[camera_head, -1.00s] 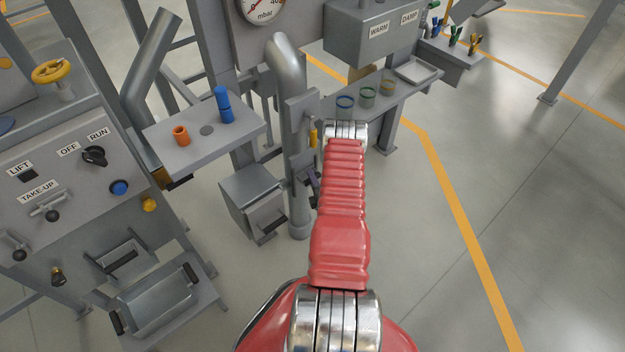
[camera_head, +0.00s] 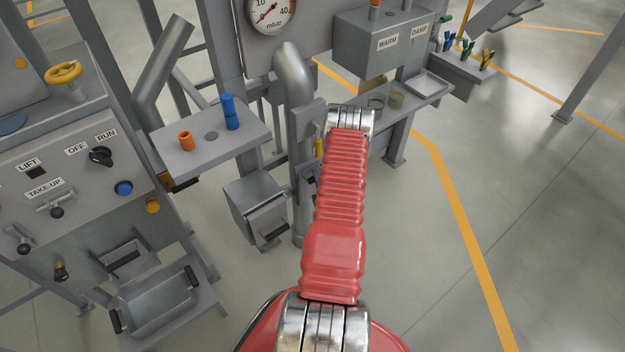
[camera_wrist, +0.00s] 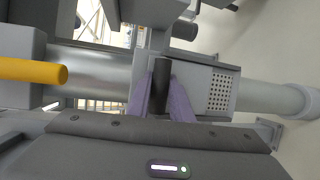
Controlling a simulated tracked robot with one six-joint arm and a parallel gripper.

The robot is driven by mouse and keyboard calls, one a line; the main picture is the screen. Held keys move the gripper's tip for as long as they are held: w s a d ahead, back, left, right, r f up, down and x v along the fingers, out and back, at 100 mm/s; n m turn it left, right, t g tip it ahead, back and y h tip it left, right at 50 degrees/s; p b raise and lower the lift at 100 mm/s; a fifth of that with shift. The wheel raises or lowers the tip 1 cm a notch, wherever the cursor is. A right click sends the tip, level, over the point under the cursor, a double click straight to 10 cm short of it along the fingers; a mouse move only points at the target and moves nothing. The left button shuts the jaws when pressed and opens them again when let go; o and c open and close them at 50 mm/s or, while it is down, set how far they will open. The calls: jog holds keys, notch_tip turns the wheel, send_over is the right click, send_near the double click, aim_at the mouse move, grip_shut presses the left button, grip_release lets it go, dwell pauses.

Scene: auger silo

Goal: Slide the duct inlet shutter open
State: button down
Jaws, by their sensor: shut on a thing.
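The grey duct (camera_head: 292,78) stands upright left of my arm in the head view and runs sideways across the wrist view (camera_wrist: 262,97). In the wrist view the shutter (camera_wrist: 191,88) is a flat grey plate on the duct, with a dark upright handle (camera_wrist: 161,72). A perforated inlet grille (camera_wrist: 220,92) shows uncovered beside the plate, on its right. My gripper (camera_wrist: 161,95) has its two purple fingers on either side of the dark handle, shut on it. In the head view my arm hides most of the gripper and shutter.
A yellow bar (camera_wrist: 35,71) juts in at the left of the wrist view. Left of the duct are a shelf (camera_head: 190,150) with orange and blue pieces and a grey box (camera_head: 255,208). Open floor lies further right.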

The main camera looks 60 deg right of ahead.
jog(key=shift+s+d+r, duration=0.1)
jog(key=shift+s, duration=0.1)
jog(key=c, duration=1.9)
grip_release()
jog(key=o, duration=0.3)
jog(key=shift+w, duration=0.1)
jog(key=shift+a, duration=0.2)
jog(key=v, duration=1.3)
jog(key=shift+s+a+r, duration=0.1)
jog(key=shift+s+a, duration=0.1)
jog(key=shift+s, duration=0.1)
